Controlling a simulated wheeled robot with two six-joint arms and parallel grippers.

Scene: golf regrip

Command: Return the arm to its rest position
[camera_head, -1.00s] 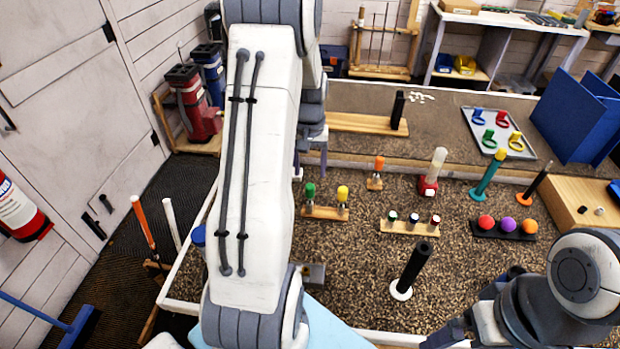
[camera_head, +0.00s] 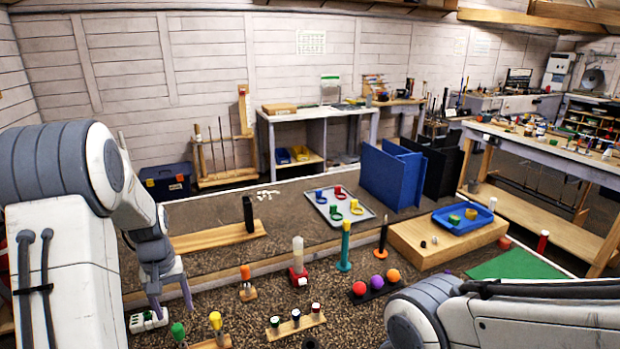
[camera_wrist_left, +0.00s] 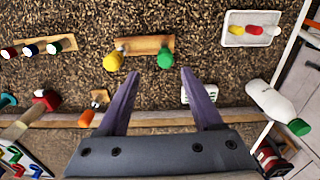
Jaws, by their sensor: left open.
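My left arm comes in at the left of the head view. Its left gripper (camera_head: 172,304) points down over the speckled bench, open, with its two purple fingers apart. In the left wrist view the left gripper (camera_wrist_left: 161,73) has nothing between its fingers; the yellow (camera_wrist_left: 113,61) and green (camera_wrist_left: 165,60) tool handles in a wooden block lie beyond the tips, apart from them. My right arm (camera_head: 500,318) crosses the lower right of the head view; its gripper is out of view.
An orange-topped tool (camera_head: 246,283), a red-based clear tube (camera_head: 298,262), a teal post (camera_head: 345,245) and a ball rack (camera_head: 376,288) stand on the bench. A white bottle (camera_wrist_left: 272,101) and a small white tray (camera_wrist_left: 250,40) show at the wrist view's right. Blue panels (camera_head: 392,178) stand behind.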

